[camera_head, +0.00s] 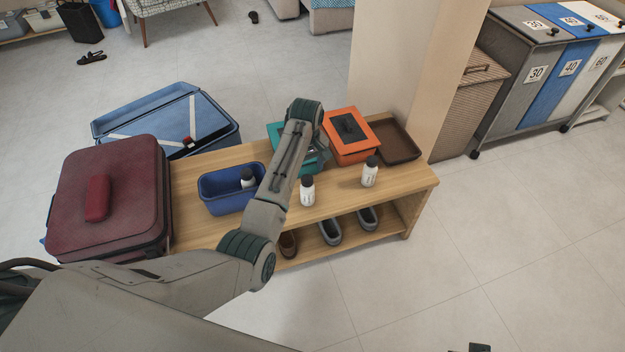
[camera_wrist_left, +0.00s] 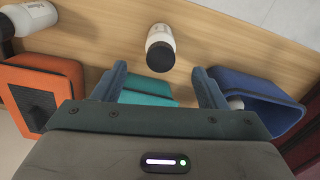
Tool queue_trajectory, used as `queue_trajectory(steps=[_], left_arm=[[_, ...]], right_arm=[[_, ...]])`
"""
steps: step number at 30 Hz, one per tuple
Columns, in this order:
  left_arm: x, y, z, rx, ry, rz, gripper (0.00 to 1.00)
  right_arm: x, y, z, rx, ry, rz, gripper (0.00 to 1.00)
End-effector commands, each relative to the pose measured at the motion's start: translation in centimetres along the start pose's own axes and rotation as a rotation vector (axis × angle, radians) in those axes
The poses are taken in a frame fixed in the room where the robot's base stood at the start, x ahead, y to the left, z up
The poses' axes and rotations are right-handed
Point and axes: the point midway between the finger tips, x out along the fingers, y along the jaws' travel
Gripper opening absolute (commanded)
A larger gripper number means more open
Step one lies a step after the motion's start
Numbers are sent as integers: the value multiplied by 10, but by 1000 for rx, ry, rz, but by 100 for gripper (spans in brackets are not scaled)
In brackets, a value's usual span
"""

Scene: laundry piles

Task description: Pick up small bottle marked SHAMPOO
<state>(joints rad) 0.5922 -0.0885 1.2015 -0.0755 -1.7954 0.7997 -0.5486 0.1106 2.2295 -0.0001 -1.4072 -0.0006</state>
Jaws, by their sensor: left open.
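Three small white bottles with black caps are in view, and their labels are too small to read for certain. One bottle (camera_head: 307,191) stands on the wooden bench, right of my left forearm. A second bottle (camera_head: 370,172) stands farther right, and a third bottle (camera_head: 248,179) is inside the blue bin (camera_head: 222,199). My left gripper (camera_wrist_left: 159,87) is open and empty. In the left wrist view, the middle bottle (camera_wrist_left: 161,46) lies just beyond the fingertips, between their lines, not touching. In the head view my forearm hides the fingers.
A teal box (camera_wrist_left: 147,88) and an orange box (camera_head: 352,148) sit at the bench's back, with a brown tray (camera_head: 400,142) right of them. A red suitcase (camera_head: 120,200) stands left. Shoes lie on the lower shelf. A small dark part shows at the bottom right edge.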

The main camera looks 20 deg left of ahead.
Motion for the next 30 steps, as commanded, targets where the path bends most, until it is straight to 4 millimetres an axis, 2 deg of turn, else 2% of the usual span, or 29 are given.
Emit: queue_trajectory(steps=[3, 9, 14, 20, 24, 30], left_arm=[[8, 0, 0, -2, -2, -2, 66], [40, 0, 0, -2, -2, -2, 66], [54, 0, 0, -2, 0, 0, 66], [77, -2, 2, -1, -2, -2, 66], [98, -3, 2, -1, -1, -1, 66], [107, -3, 2, -2, 1, 1, 66]], right_arm=[[-3, 0, 0, -1, 0, 0, 66], [-16, 0, -2, -2, 11, 1, 66], [-25, -1, -4, -2, 22, 1, 66], [-28, -1, -3, -2, 16, 1, 66], [-45, 0, -2, -8, 28, 4, 66], [-53, 0, -1, -10, 28, 5, 66]])
